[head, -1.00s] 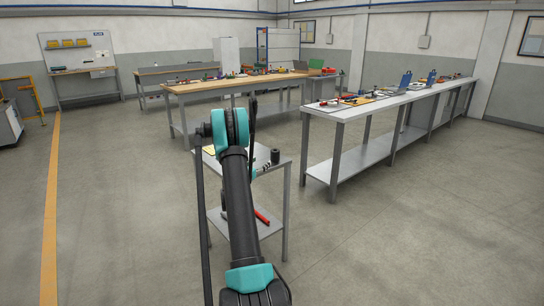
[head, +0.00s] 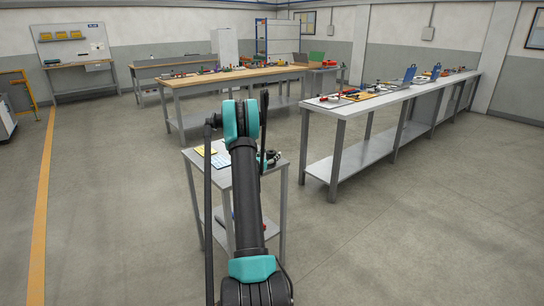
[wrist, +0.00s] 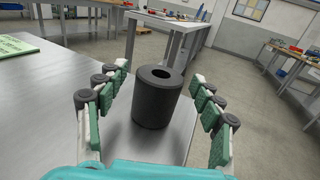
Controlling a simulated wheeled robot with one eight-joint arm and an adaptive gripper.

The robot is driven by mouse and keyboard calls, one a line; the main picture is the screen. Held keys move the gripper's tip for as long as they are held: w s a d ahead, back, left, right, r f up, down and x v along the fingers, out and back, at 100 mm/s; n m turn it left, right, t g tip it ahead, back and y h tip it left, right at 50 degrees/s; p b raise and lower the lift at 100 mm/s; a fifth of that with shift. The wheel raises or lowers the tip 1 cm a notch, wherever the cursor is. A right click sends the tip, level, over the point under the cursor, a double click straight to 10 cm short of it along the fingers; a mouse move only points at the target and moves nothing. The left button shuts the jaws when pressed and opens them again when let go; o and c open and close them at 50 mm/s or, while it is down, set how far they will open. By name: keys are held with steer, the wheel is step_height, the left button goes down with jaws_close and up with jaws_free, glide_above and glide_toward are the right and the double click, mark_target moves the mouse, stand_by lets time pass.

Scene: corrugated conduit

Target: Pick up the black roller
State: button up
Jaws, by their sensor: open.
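The black roller (wrist: 153,105) is a dark upright cylinder with a hole in its top. It stands on the grey top of a small table (wrist: 45,105), near the table's edge. My gripper (wrist: 158,78) is open, with one green-padded finger on each side of the roller. Gaps show between the roller and both fingers, so it is not gripped. In the head view my arm hides much of the small table, and my gripper (head: 267,160) and the roller are small and dark near its right edge.
A long white workbench (head: 345,110) with tools stands to the right, and a wooden-topped bench (head: 190,83) behind. The floor at the right front is clear.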

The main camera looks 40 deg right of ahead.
steer(key=shift+w+d, duration=0.3)
steer(key=shift+d, duration=0.2)
steer(key=c, duration=1.3)
steer(key=shift+r, duration=0.15)
